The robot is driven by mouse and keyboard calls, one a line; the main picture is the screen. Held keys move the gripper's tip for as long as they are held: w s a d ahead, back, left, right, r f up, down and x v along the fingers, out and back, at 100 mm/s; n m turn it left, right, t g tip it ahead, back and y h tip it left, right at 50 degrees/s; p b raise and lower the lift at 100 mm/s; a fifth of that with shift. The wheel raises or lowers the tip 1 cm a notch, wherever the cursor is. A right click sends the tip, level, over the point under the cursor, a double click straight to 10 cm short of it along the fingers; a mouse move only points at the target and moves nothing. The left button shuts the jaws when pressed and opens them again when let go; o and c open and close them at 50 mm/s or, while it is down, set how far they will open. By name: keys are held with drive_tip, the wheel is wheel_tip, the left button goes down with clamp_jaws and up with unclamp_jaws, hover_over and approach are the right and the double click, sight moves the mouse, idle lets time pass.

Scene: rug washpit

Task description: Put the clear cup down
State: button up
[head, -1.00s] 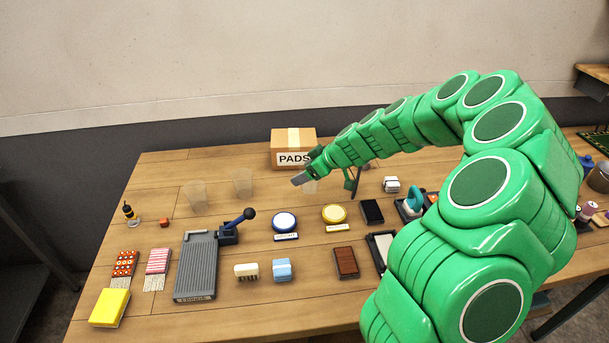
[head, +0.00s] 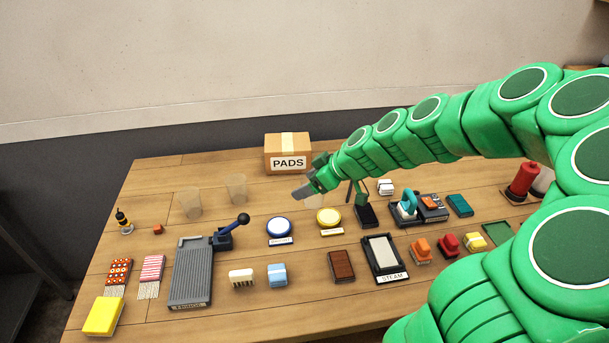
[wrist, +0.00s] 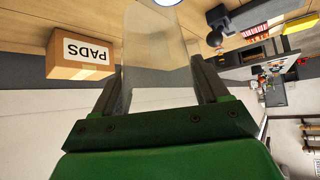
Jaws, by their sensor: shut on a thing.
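The clear cup (wrist: 157,55) is see-through and slightly frosted. In the wrist view it sits between the two fingers of my gripper (wrist: 160,82), which is shut on it. In the head view my gripper (head: 303,192) is over the back middle of the table, just in front of the PADS box. The held cup shows there only faintly by the fingertips, and I cannot tell whether its base touches the table. Two similar clear cups stand upright further left, one nearer (head: 190,203) and one farther back (head: 237,189).
The cardboard PADS box (head: 288,141) stands behind my gripper. A blue-rimmed round pad (head: 279,228) and a yellow-rimmed one (head: 328,218) lie in front. A grey plate (head: 192,275) with a blue-handled lever is front left. Bare wood shows between the PADS box and the cups.

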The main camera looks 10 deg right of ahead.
drive_tip(key=w+a+r+m+t, duration=0.1)
drive_tip(key=w+r, duration=0.4)
drive_tip(key=w, duration=0.5)
drive_tip(key=w+a+r+m, duration=0.1)
drive_tip(key=w+r, duration=0.4)
drive_tip(key=w, duration=0.5)
hover_over(284, 140)
drive_tip(key=shift+h, duration=0.4)
drive_tip(key=shift+s+f, duration=0.15)
drive_tip(key=shift+f, duration=2.15)
drive_tip(key=shift+s+f, duration=0.1)
drive_tip(key=shift+f, duration=2.2)
drive_tip(key=shift+w+f, duration=0.2)
drive_tip(key=shift+f, duration=1.55)
drive_tip(key=o, duration=1)
drive_tip(key=shift+f, duration=0.1)
